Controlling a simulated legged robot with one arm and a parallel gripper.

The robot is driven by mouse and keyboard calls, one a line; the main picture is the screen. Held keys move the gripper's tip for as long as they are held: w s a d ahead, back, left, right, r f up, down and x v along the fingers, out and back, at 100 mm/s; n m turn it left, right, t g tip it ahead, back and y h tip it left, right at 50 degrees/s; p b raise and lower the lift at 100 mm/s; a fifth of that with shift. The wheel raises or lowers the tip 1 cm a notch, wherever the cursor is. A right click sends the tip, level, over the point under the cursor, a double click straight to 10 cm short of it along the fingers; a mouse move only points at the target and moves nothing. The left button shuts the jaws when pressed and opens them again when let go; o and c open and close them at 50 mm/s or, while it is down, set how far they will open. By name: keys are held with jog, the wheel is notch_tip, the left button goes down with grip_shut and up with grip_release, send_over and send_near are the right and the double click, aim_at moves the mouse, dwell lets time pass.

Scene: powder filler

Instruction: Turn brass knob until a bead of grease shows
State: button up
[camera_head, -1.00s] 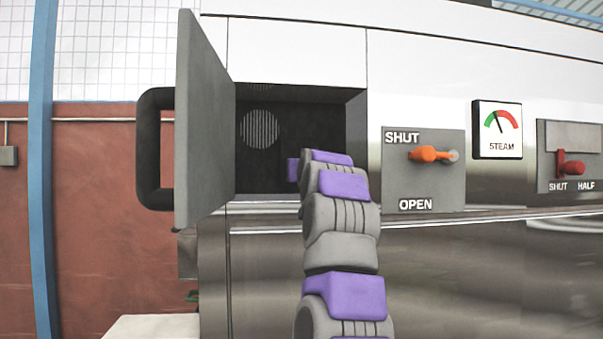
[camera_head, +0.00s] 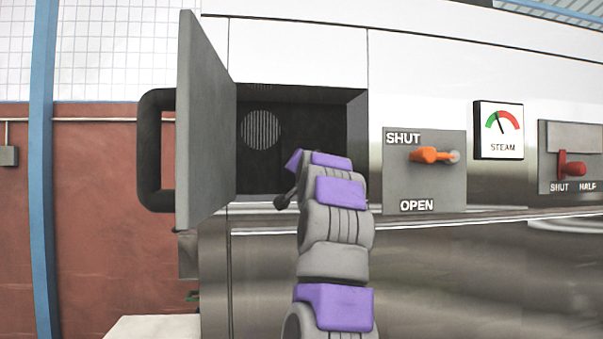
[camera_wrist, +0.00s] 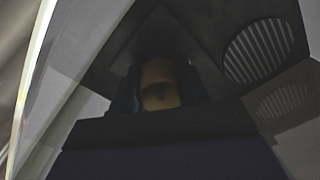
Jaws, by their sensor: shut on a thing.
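The brass knob (camera_wrist: 160,72) shows yellowish in the dim wrist view, with a darker patch low on its face. My gripper (camera_wrist: 160,92) is shut on it, with a dark finger on each side. The knob sits inside the dark open compartment (camera_head: 305,110). In the head view my arm reaches into the compartment's lower right, and hides the knob. I can make out no grease in the dark around the knob.
The grey compartment door (camera_head: 205,120) stands open on the left, with a black handle (camera_head: 150,150). A round vent grille (camera_head: 261,130) is on the compartment's back wall. An orange lever (camera_head: 430,155), a steam gauge (camera_head: 498,130) and a red lever (camera_head: 571,168) are to the right.

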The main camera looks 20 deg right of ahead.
dwell(0.4)
jog(key=o, duration=0.7)
jog(key=shift+c, duration=0.2)
jog(key=shift+o, duration=1.4)
jog(key=shift+s, duration=0.35)
jog(key=shift+o, duration=0.5)
jog(key=shift+w, duration=0.25)
jog(key=b+v, duration=0.6)
jog(key=v, duration=1.1)
jog(key=shift+f, duration=0.25)
jog(key=shift+s, duration=0.15)
